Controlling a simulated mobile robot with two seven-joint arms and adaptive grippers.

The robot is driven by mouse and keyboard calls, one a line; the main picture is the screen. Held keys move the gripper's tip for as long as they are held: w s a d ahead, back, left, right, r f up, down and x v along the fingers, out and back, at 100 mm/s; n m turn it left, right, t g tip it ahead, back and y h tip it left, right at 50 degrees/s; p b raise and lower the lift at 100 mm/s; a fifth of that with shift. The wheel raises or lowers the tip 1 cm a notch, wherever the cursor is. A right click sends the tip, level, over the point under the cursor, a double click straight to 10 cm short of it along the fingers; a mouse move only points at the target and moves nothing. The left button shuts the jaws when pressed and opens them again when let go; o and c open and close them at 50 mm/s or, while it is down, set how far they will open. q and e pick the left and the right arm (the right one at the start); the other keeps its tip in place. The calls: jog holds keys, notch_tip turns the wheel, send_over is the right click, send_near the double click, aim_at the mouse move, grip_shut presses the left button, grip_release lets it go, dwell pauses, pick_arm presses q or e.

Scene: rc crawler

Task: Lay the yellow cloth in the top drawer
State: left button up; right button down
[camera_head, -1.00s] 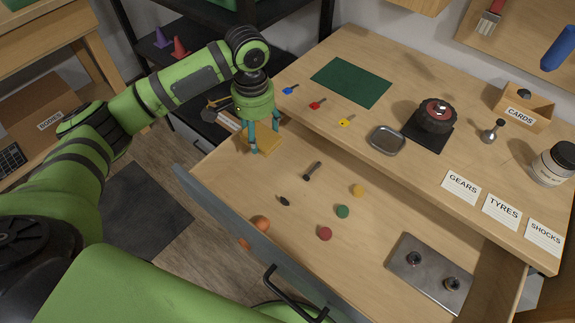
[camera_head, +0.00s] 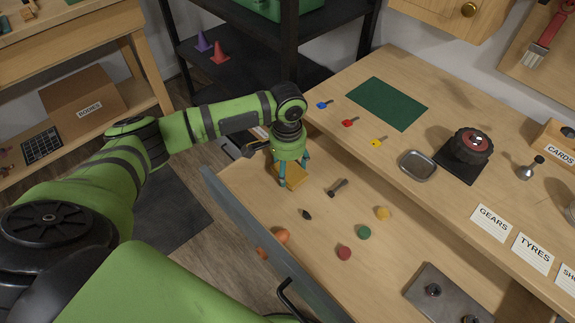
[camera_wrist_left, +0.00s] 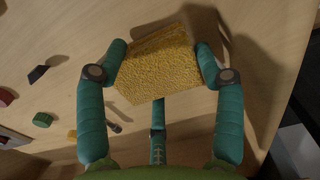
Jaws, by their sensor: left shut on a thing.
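The yellow cloth (camera_head: 292,180) looks like a small folded block. My left gripper (camera_head: 293,170) is shut on it, pointing down inside the open top drawer (camera_head: 400,255), toward the drawer's far left end. In the left wrist view the cloth (camera_wrist_left: 158,68) sits between the teal fingers, with a shadow on the wood beside it. Whether it touches the drawer floor I cannot tell. My right gripper is not in view.
The worktop (camera_head: 455,190) overhangs behind.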

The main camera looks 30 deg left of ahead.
aim_at(287, 169)
pick_arm(q)
jog(key=o, duration=0.8)
jog(key=shift+f, duration=0.1)
jog(key=shift+c, duration=0.2)
notch_tip(287, 169, up, 12)
jog(key=shift+r, duration=0.2)
